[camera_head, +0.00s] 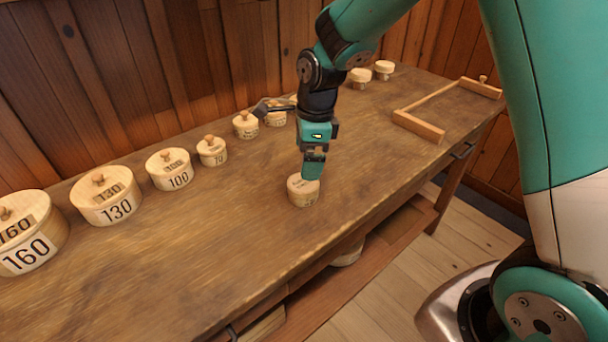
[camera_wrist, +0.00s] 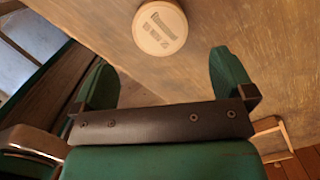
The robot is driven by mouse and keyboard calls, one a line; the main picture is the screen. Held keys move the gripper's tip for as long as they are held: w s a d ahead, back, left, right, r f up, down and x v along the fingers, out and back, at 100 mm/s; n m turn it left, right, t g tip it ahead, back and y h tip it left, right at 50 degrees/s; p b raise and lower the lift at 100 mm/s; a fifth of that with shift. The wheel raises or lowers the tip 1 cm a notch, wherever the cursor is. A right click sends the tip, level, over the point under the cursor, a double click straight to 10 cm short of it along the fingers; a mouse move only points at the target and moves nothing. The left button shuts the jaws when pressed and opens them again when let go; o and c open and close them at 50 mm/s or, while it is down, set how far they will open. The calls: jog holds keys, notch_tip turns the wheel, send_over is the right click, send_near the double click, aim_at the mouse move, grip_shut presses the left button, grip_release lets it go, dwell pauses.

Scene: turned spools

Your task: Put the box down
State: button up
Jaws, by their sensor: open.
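A small round wooden box (camera_head: 303,192) stands upright on the workbench, near its front edge. Its top, with a dark printed label, shows in the wrist view (camera_wrist: 160,28). My gripper (camera_head: 313,165) is just above and behind the box in the head view. In the wrist view my gripper (camera_wrist: 165,80) has its two green fingers spread wide, and the box lies beyond the fingertips with nothing between them.
A row of round lidded boxes, among them the 160 (camera_head: 30,232), the 130 (camera_head: 106,197) and the 100 (camera_head: 169,169), stands along the back of the workbench (camera_head: 200,260). A wooden frame (camera_head: 420,126) lies at the right. The bench front left of the small box is clear.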

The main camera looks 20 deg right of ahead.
notch_tip(320, 180, up, 2)
jog(key=shift+d, duration=0.1)
jog(key=s+a+r+n+y, duration=0.1)
jog(key=s+a+r+n, duration=0.1)
jog(key=s+n, duration=0.6)
jog(key=s+a+r+n+y, duration=0.1)
jog(key=s+a+r+n, duration=0.1)
jog(key=s+r+n, duration=0.3)
jog(key=s+a+r+n, duration=0.2)
jog(key=s+r+n, duration=0.2)
jog(key=s+n, duration=0.7)
jog(key=n, duration=0.4)
jog(key=shift+s+y, duration=0.3)
jog(key=shift+y, duration=0.1)
jog(key=shift+r, duration=0.1)
jog(key=shift+c, duration=0.2)
